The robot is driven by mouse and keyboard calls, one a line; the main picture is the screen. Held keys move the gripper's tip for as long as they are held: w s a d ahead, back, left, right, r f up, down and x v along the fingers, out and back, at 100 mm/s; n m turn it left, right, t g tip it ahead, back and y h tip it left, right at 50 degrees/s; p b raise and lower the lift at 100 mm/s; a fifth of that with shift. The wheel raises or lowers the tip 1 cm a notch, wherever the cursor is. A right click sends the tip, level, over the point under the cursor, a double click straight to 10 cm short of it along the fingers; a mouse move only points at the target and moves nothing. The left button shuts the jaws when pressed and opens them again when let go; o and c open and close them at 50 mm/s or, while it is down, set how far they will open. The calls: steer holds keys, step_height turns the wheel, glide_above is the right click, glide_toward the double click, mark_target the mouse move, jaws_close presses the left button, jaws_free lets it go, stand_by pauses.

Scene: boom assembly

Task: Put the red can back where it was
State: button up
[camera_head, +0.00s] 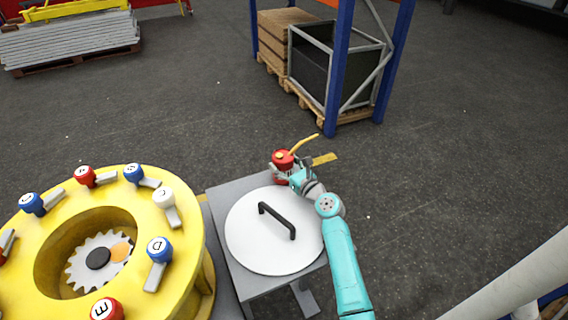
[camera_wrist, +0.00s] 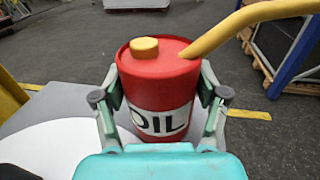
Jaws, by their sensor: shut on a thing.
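The red can (camera_head: 281,156) is an oil can with a yellow cap and a yellow spout, at the far right corner of a grey table (camera_head: 226,192). In the wrist view the red can (camera_wrist: 162,78) stands upright with a white label reading OIL. My gripper (camera_head: 290,172) is shut on it, with one finger on each side; the fingers also show in the wrist view (camera_wrist: 160,100). The can's base is hidden behind my gripper, so I cannot tell whether it touches the table.
A round white lid (camera_head: 255,250) with a black handle covers most of the table. A yellow ring (camera_head: 190,262) with several lettered knobs stands at the left. A blue-posted rack (camera_head: 341,60) with crates is behind.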

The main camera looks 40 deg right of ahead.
steer(key=shift+f, duration=0.5)
steer(key=o, duration=1.3)
steer(key=shift+f, duration=0.1)
steer(key=shift+r, duration=0.5)
steer(key=s, duration=0.8)
steer(key=s+a, duration=0.1)
steer(key=s, duration=0.3)
steer(key=shift+r, duration=0.15)
